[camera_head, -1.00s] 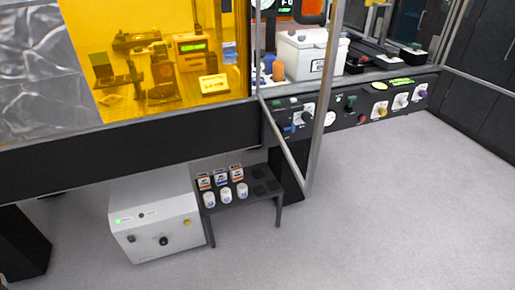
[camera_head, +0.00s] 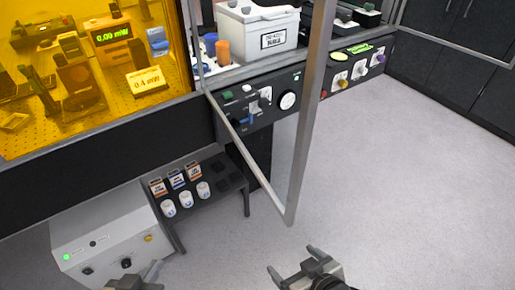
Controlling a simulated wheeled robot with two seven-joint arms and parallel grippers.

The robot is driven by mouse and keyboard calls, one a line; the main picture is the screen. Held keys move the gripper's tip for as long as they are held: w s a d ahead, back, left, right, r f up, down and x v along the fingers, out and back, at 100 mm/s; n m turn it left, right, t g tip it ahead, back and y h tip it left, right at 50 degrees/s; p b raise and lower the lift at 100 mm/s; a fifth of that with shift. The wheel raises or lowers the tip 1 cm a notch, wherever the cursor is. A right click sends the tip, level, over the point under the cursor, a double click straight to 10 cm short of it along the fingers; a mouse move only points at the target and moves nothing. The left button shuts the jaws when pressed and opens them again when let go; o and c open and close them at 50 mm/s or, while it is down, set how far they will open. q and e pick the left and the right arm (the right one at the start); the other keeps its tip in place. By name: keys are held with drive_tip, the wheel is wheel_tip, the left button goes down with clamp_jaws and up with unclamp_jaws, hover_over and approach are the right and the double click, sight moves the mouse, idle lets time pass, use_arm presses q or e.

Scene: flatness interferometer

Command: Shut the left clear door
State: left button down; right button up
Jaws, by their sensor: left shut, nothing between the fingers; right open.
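The left clear door (camera_head: 306,130) is a see-through panel in a grey metal frame. It stands open, swung out from the bench front toward me, with its lower free corner hanging over the floor. My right gripper (camera_head: 295,263) is open and empty at the bottom middle, below that corner in the picture and apart from the door. My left gripper (camera_head: 152,271) is shut and empty at the bottom edge, in front of the white box, partly cut off by the frame. It is well left of the door.
A white control box (camera_head: 105,228) and a small dark rack (camera_head: 225,178) with little boxes and white jars stand below the bench. An amber panel (camera_head: 60,115) covers the bench at left. A knob panel (camera_head: 262,105) lies behind the door. Floor (camera_head: 400,190) at right is clear.

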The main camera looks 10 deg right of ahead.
use_arm(q)
drive_tip(key=w+d+r+m+h+b, duration=0.2)
drive_tip(key=d+r+m+h, duration=0.15)
drive_tip(key=r, duration=0.45)
drive_tip(key=w+d+r+m+h+b, duration=0.15)
drive_tip(key=r+h, duration=0.25)
drive_tip(key=r, duration=0.5)
drive_tip(key=s+d+r+m+g+h+b, duration=0.1)
drive_tip(key=s+d+r+m+g+h, duration=0.25)
drive_tip(key=r, duration=0.35)
drive_tip(key=m+g+h+b, duration=0.3)
drive_tip(key=m+g+b, duration=0.1)
approach(291, 169)
drive_tip(key=shift+y, duration=0.3)
drive_tip(key=d+p, duration=0.2)
drive_tip(key=d, duration=0.1)
drive_tip(key=w+d+p, duration=0.1)
drive_tip(key=d, duration=0.1)
drive_tip(key=shift+d+r+p, duration=0.2)
drive_tip(key=shift+r+p, duration=0.15)
drive_tip(key=shift+r, duration=0.05)
drive_tip(key=shift+w+d+f, duration=0.1)
drive_tip(key=shift+d, duration=0.55)
use_arm(e)
drive_tip(key=shift+s+a+f, duration=0.3)
drive_tip(key=shift+f, duration=0.3)
drive_tip(key=shift+s+a+f, duration=0.25)
drive_tip(key=shift+f, duration=0.3)
